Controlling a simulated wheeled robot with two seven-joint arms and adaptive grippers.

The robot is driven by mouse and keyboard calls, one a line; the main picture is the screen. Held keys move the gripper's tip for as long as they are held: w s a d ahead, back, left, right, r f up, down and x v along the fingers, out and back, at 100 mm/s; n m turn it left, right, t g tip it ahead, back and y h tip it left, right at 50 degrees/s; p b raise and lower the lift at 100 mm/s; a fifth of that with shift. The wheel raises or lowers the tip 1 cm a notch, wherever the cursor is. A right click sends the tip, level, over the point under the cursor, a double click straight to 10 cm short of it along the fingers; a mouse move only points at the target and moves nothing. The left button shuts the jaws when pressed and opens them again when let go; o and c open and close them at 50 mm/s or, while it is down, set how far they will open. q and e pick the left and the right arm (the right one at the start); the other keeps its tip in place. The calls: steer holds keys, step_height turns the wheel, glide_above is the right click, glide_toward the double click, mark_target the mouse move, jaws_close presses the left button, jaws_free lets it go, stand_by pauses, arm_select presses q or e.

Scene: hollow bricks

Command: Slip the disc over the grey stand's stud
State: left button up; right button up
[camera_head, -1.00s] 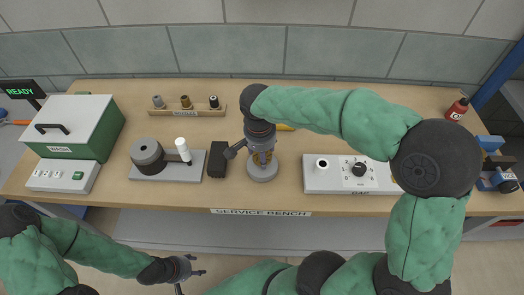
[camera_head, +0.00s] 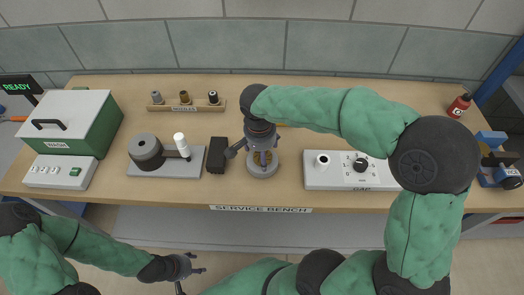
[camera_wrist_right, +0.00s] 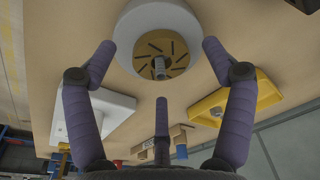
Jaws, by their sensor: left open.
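The grey stand (camera_head: 262,171) is a round base on the bench, left of the white dial panel. It also shows in the right wrist view (camera_wrist_right: 190,22). The brass disc (camera_wrist_right: 152,42), with radial slots, lies on the stand. The stud (camera_wrist_right: 159,68) sticks up through its middle; I cannot tell whether the disc lies fully flat. My right gripper (camera_wrist_right: 158,46) is open above the stand, its fingers on either side of the disc and apart from it. It partly covers disc and stand in the head view. My left gripper (camera_head: 195,268) is open and empty, in front of the bench.
A black block (camera_head: 217,155) and a grey plate with a dark drum (camera_head: 146,152) stand left of the stand. The white dial panel (camera_head: 350,184) is to its right. A nozzle rack (camera_head: 185,107) is behind. A green box (camera_head: 95,125) is far left, a red bottle (camera_head: 459,106) far right.

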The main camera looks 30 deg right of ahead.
steer(key=shift+r, duration=0.1)
step_height(320, 180, up, 12)
steer(key=a, duration=0.1)
steer(key=shift+s, duration=0.45)
stand_by(0.8)
